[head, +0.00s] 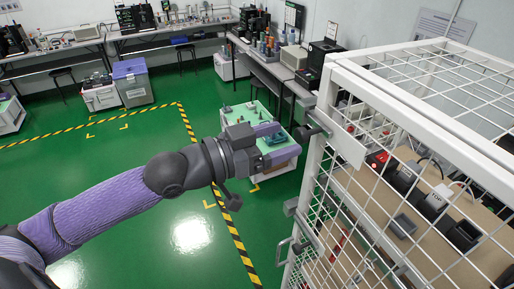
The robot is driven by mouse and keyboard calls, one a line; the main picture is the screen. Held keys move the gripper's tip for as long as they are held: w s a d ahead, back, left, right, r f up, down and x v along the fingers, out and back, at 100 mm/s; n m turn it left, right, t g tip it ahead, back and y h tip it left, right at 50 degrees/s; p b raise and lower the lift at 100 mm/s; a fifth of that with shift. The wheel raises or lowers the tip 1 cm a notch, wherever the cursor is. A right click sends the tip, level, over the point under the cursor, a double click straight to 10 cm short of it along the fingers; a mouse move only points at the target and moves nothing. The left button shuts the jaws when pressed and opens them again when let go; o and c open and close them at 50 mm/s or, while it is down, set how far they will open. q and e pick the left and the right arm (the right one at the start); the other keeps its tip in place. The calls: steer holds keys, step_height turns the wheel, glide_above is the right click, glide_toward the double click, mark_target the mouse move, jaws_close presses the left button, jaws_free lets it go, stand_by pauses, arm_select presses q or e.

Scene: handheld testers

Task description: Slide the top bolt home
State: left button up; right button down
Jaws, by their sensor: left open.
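The top bolt (319,118) is a grey fitting with a dark knob, on the upper front post of a white mesh cage (345,88). My left gripper (286,141) is open, with its two purple fingers pointing right toward the knob. The fingertips are close to the knob; I cannot tell whether they touch it. How far the bolt is slid cannot be made out. My right gripper is out of view.
A lower grey fitting (291,207) and a pull handle (286,247) are on the same cage side. Several handheld testers (436,203) stand inside on a wooden shelf. A small green-topped table (232,115) is behind my gripper.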

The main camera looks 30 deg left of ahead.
arm_select(q)
steer(key=shift+v, duration=2.9)
